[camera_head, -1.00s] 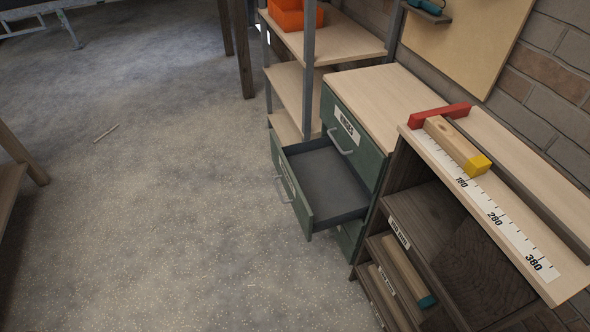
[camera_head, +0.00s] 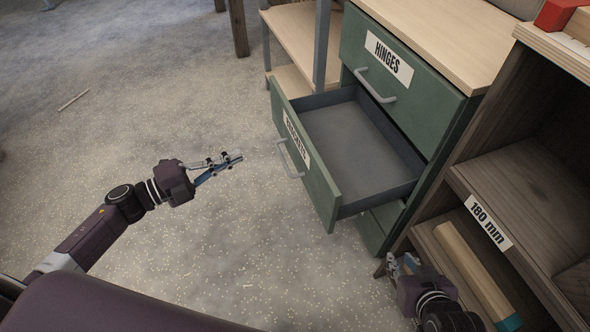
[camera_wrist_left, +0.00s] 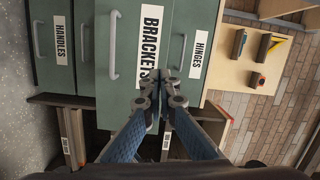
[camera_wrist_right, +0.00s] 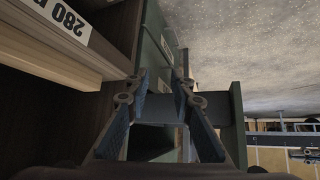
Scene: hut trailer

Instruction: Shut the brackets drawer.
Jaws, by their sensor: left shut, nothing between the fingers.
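The brackets drawer (camera_head: 322,190) is the green middle drawer, labelled BRACKETS, with a grey handle (camera_head: 292,158). It is pulled well out of the cabinet, and its tray looks empty. In the left wrist view its label (camera_wrist_left: 150,45) and front stand just beyond the fingers. My left gripper (camera_head: 238,157) is shut and empty, out in front of the drawer face and apart from it. My right gripper (camera_head: 403,264) is low at the right, beside the cabinet and shelf. In the right wrist view its fingers (camera_wrist_right: 162,82) are spread, with nothing between them.
The HINGES drawer (camera_head: 390,80) above is closed. A HANDLES drawer (camera_wrist_left: 62,40) shows in the left wrist view. The wooden shelf unit (camera_head: 510,190) with timber pieces stands right of the cabinet.

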